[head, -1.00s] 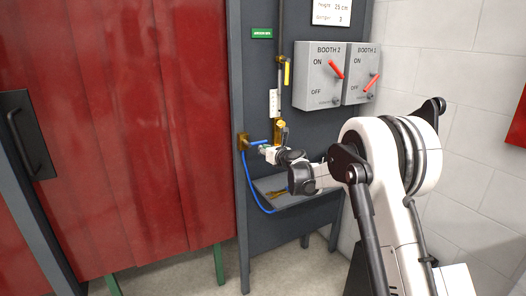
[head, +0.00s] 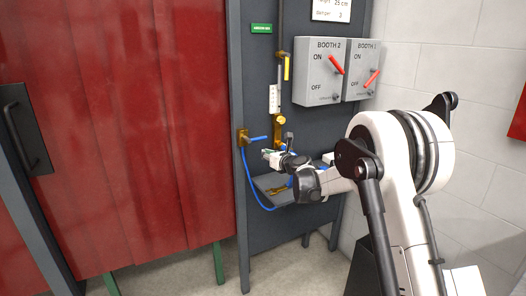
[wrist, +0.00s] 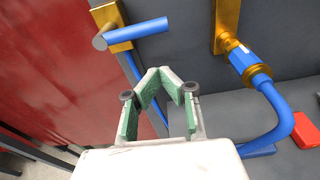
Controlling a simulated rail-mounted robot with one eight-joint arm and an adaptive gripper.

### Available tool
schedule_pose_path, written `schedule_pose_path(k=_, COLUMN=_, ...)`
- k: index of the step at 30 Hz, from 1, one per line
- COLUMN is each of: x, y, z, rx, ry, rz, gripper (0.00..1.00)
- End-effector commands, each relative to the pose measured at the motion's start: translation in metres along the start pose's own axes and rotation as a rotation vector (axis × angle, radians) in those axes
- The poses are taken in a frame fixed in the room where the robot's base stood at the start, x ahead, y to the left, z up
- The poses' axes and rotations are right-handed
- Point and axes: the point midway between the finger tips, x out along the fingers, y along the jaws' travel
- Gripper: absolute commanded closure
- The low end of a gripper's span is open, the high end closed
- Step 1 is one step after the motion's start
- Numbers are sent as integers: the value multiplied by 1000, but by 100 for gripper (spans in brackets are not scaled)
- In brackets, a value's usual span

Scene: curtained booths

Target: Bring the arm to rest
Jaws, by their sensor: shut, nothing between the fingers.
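My gripper (head: 268,155) is shut and empty, in front of the dark panel. It is below and to the right of a blue rod (head: 256,139) on a brass bracket (head: 243,137), apart from it. In the wrist view, my gripper's green-padded fingers (wrist: 163,76) come together with nothing held. The blue rod (wrist: 137,33) is above them at the upper left. My white arm reaches in from the right in the head view.
A brass fitting with a blue connector (wrist: 243,60) and blue hose (wrist: 283,112) is close on the right. A small shelf (head: 266,183) is below my gripper. Switch boxes with red levers (head: 337,65) hang above. A red curtain (head: 120,130) fills the left.

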Motion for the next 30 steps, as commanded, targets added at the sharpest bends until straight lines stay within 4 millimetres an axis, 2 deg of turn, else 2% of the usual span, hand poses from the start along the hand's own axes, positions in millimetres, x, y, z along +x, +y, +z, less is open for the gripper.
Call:
schedule_pose_path(k=1, x=-11, y=0, z=1, rx=0, ry=0, rz=0, gripper=100)
schedule_pose_path(k=6, x=-41, y=1, z=0, rx=-1, ry=0, rz=1, gripper=100)
schedule_pose_path(k=10, x=-57, y=1, z=0, rx=0, ry=0, rz=1, gripper=100)
schedule_pose_path(k=17, x=-73, y=5, z=5, rx=-42, ry=10, rz=5, gripper=100)
schedule_pose_path(k=20, x=-88, y=12, z=16, rx=-138, ry=33, rz=12, gripper=100)
schedule_pose_path(k=23, x=-111, y=22, z=29, rx=-284, ry=67, rz=27, gripper=100)
schedule_pose_path(k=30, x=-176, y=48, z=54, rx=-675, ry=162, rz=79, gripper=100)
